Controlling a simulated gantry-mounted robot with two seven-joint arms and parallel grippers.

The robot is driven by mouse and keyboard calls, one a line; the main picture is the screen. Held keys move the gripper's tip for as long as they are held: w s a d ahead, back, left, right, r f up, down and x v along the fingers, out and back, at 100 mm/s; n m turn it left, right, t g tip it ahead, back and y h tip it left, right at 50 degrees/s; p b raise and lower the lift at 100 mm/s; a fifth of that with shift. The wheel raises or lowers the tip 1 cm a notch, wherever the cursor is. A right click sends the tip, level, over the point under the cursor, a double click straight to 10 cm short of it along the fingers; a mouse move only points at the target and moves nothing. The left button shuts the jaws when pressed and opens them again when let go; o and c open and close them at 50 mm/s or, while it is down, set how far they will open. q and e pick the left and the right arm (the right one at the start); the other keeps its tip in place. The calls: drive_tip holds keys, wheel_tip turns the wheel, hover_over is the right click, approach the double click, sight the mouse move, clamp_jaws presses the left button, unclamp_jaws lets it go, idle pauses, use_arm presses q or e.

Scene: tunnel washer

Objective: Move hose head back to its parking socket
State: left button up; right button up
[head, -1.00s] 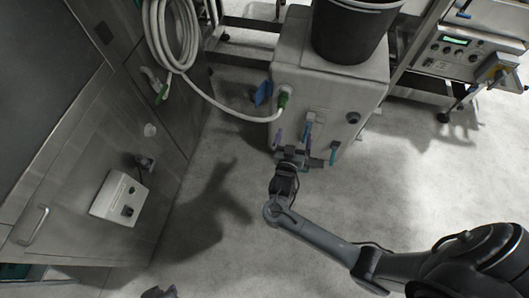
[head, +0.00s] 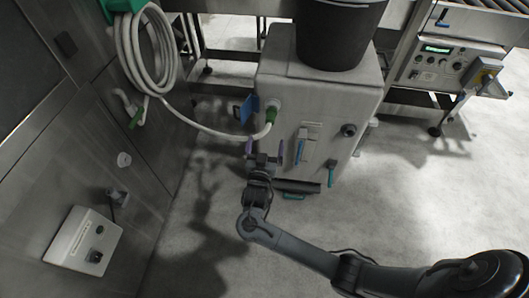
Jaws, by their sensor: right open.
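The white hose (head: 203,129) runs from a coil on the left wall to the front of a pale cabinet (head: 318,97). My left gripper is out of view.
A blue flap (head: 249,109) is just left of the hose head. A blue-handled fitting (head: 301,146) and a teal handle (head: 331,174) are on the cabinet front. A dark bucket (head: 338,32) stands on top. A wall control box (head: 84,242) is at left. Floor at right is clear.

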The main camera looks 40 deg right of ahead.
sight(269, 123)
drive_tip(key=b+x, duration=0.3)
drive_tip(key=x, duration=0.4)
drive_tip(key=shift+b+x, duration=0.75)
drive_tip(key=shift+x, duration=0.85)
clamp_jaws()
drive_tip(key=shift+a+r+p, duration=0.15)
drive_tip(key=shift+p, duration=0.15)
